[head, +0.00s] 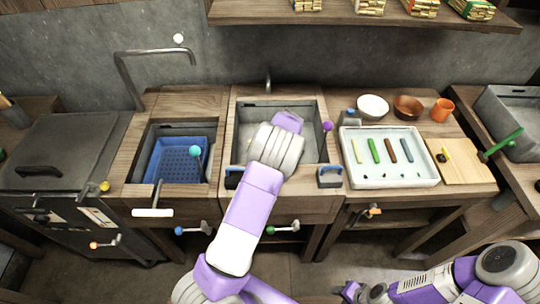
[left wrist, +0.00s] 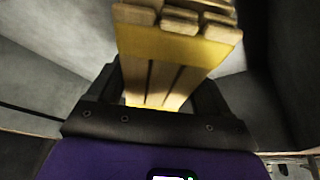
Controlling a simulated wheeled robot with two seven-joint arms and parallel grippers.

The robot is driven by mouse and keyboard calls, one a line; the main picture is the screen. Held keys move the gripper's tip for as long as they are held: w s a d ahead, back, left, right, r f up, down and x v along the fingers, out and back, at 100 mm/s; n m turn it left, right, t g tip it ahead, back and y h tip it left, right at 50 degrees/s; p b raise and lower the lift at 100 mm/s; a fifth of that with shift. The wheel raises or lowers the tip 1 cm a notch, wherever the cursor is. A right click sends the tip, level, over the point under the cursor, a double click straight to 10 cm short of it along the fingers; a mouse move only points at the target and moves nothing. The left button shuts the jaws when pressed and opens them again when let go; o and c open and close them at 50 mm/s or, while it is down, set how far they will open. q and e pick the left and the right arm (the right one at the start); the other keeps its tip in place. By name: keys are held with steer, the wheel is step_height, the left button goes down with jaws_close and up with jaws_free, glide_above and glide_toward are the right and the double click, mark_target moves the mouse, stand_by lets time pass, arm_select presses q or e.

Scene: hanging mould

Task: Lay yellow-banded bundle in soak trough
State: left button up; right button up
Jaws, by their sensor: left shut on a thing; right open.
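The yellow-banded bundle (left wrist: 175,50) of wooden sticks shows in the left wrist view, its yellow band near the stick ends. My left gripper (left wrist: 160,92) is shut on it, one dark finger on each side. Grey walls show around the bundle in that view. In the head view my left arm reaches over the grey soak trough (head: 240,135) in the middle of the bench, and its wrist hides the gripper and bundle. I cannot tell whether the bundle touches the trough floor. My right gripper (head: 358,292) is open and empty at the bottom right, low in front of the bench.
A sink with a blue basket (head: 183,158) is left of the trough. A white tray (head: 390,181) with coloured tools, bowls and an orange cup (head: 442,110) stand to the right. Several banded bundles (head: 420,8) lie on the shelf above. A purple-knobbed lever (head: 327,127) rises at the trough's right edge.

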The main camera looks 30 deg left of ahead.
arm_select(q)
step_height(320, 180, down, 3)
steer(key=shift+f+b, duration=0.2)
steer(key=shift+b, duration=0.2)
steer(key=shift+r, duration=0.1)
steer(key=o, duration=1.1)
steer(key=p+v, duration=0.3)
steer(key=v, duration=0.9)
steer(key=shift+p, duration=0.3)
steer(key=shift+w, duration=0.1)
